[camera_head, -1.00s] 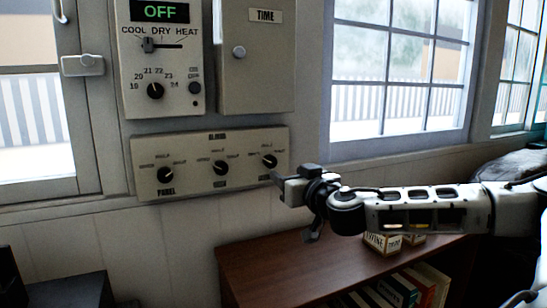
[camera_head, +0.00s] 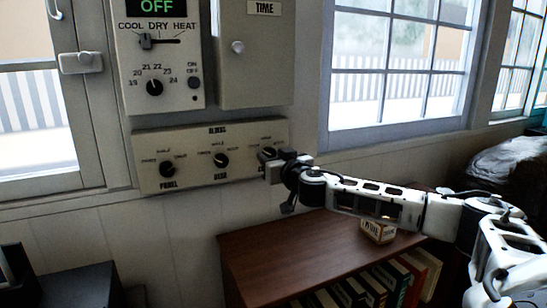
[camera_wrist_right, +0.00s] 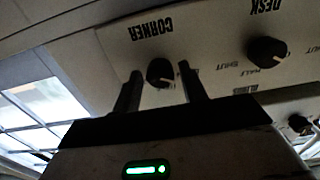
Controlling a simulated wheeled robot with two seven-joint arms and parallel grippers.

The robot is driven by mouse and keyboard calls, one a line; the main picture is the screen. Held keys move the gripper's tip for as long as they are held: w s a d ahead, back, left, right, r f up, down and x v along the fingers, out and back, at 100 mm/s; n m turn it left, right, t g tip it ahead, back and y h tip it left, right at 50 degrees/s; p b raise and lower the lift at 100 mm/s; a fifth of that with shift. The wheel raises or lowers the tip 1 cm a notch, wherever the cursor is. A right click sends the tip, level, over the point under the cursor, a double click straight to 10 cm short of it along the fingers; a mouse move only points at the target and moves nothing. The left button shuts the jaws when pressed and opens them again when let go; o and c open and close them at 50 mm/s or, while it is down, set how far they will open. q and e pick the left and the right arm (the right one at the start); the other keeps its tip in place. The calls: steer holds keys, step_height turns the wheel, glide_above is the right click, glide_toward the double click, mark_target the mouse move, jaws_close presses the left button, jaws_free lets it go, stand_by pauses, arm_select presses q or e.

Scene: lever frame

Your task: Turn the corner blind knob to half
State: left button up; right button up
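The blinds panel (camera_head: 195,181) is a beige plate on the wall with three black knobs in a row. The corner knob (camera_wrist_right: 160,72) shows in the right wrist view under its CORNER label; in the head view my right gripper (camera_head: 268,160) mostly covers it. In the wrist view my right gripper (camera_wrist_right: 158,90) is open, with one finger on each side of the corner knob. I cannot tell whether the fingers touch it. The desk knob (camera_head: 221,160) and the panel knob (camera_head: 167,169) stand to the left. My left gripper is not in view.
A thermostat (camera_head: 160,60) reading OFF and a TIME box (camera_head: 255,60) hang above the panel. A brown bookcase (camera_head: 270,262) with books and a small box (camera_head: 378,232) stands below my right arm. Windows are on both sides.

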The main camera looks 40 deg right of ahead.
steer(key=c, duration=0.6)
steer(key=m+b, duration=0.8)
steer(key=m, duration=0.2)
steer(key=shift+a, duration=0.1)
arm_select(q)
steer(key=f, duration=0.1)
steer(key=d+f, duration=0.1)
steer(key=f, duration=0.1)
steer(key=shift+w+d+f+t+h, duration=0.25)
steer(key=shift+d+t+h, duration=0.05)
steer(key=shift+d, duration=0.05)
arm_select(e)
steer(key=shift+m, duration=0.8)
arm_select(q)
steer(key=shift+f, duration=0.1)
arm_select(e)
steer(key=o, duration=1)
